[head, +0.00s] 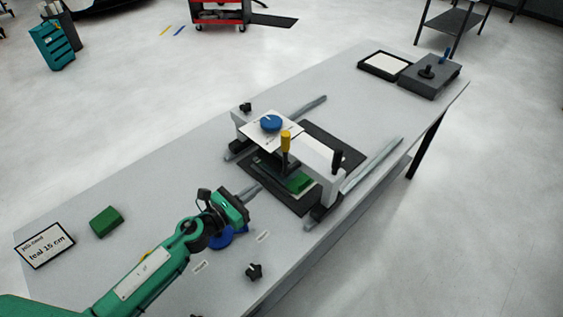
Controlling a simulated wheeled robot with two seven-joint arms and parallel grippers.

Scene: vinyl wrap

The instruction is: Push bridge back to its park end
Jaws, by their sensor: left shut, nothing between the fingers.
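The bridge (318,160) is a pale beam across two grey rails, a left rail (311,106) and a right rail (372,165). It stands over the near part of a dark mat (345,155). A yellow-topped handle (285,142) stands upright on it, and a dark knob (337,160) is near its right end. A white card with a blue round knob (271,122) is at its left part. My left gripper (257,187) is shut and empty, on the near side of the bridge, apparently apart from it. My right gripper is not in view.
A green block (106,221) and a "teal 15 cm" card (45,246) lie at the table's left. A black star knob (254,271) is near the front edge. A black-framed tray (385,65) and a grey box (430,77) stand at the far end. Table between is clear.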

